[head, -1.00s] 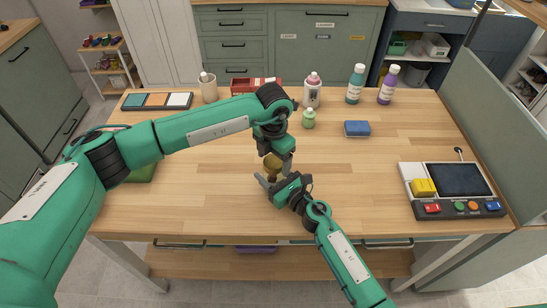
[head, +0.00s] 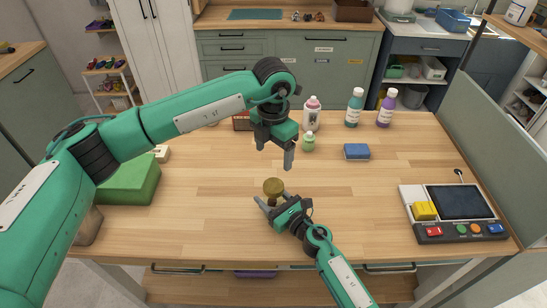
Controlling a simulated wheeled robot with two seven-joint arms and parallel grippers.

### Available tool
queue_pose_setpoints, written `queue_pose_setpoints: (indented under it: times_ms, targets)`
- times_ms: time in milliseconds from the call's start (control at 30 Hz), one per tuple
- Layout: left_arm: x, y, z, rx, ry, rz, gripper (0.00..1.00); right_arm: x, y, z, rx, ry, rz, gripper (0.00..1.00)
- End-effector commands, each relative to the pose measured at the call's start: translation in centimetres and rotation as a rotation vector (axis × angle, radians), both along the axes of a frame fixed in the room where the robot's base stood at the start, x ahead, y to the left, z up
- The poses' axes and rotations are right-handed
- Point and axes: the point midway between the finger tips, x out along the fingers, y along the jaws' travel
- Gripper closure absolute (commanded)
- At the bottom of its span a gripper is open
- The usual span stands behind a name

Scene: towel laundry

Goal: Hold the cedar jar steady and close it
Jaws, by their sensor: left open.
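The cedar jar (head: 273,198) stands upright near the front middle of the table. A round olive-gold lid (head: 273,185) sits on its top; how tightly it is seated cannot be seen. My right gripper (head: 271,204) is low at the jar from the front right, its fingers around the jar's lower body. The jar hides part of the fingers. My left gripper (head: 275,152) is open and empty, pointing down above and behind the jar, clear of the lid.
A green block (head: 130,180) is at the left, partly behind my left arm. A control panel (head: 452,213) is at right.

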Motion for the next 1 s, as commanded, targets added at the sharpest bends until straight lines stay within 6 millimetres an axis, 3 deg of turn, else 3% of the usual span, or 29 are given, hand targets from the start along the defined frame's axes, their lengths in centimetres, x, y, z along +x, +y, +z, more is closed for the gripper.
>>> queue_pose_setpoints:
  times_ms: [200, 233, 333, 733, 1000]
  targets:
    - [0.0, 0.0, 0.0, -0.001, 0.001, 0.000, 0.23, 0.0, 0.0, 0.0, -0.001, 0.001, 0.000, 1.00]
    - [0.0, 0.0, 0.0, -0.001, 0.001, 0.000, 0.23, 0.0, 0.0, 0.0, -0.001, 0.001, 0.000, 0.40]
    - [0.0, 0.0, 0.0, -0.001, 0.001, 0.000, 0.23, 0.0, 0.0, 0.0, -0.001, 0.001, 0.000, 0.21]
    - [0.0, 0.0, -0.2, -0.001, 0.001, 0.000, 0.23, -0.4, -0.4, -0.1, -0.001, 0.000, 0.000, 0.19]
    - [0.0, 0.0, -1.1, -0.001, 0.001, 0.000, 0.23, -4.0, -3.4, -0.4, -0.003, 0.001, 0.001, 0.19]
